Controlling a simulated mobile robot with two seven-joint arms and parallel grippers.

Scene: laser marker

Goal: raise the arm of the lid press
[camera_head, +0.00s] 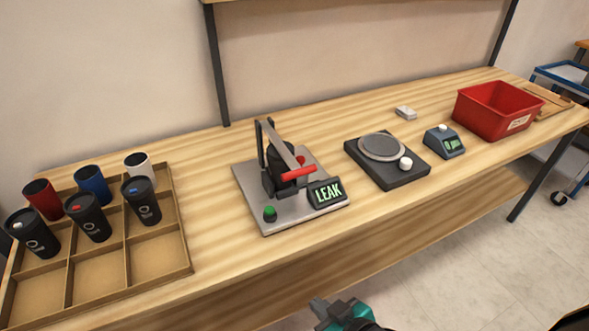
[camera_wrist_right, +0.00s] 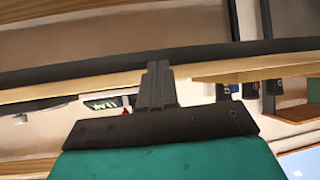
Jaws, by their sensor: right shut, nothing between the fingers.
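The lid press (camera_head: 248,190) stands on the table's middle, a grey plate with a dark upright frame. Its grey arm (camera_head: 277,141) slopes down to the right and ends in a red handle (camera_head: 298,173). A dark cup-like body sits under the arm, partly hidden by it. A display reading LEAK (camera_head: 326,192) and a green button (camera_head: 270,213) are at the plate's front. My right gripper (camera_head: 320,304) is in front of the table edge, apart from the press. In the right wrist view its fingers (camera_wrist_right: 157,85) are shut and empty. My left gripper is not in view.
A wooden tray (camera_head: 184,235) with several cups stands at the left. A round-plate device (camera_head: 382,146), a small blue device (camera_head: 444,141), a white block (camera_head: 405,112) and a red bin (camera_head: 497,110) stand to the right. The table's front edge lies between my gripper and the press.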

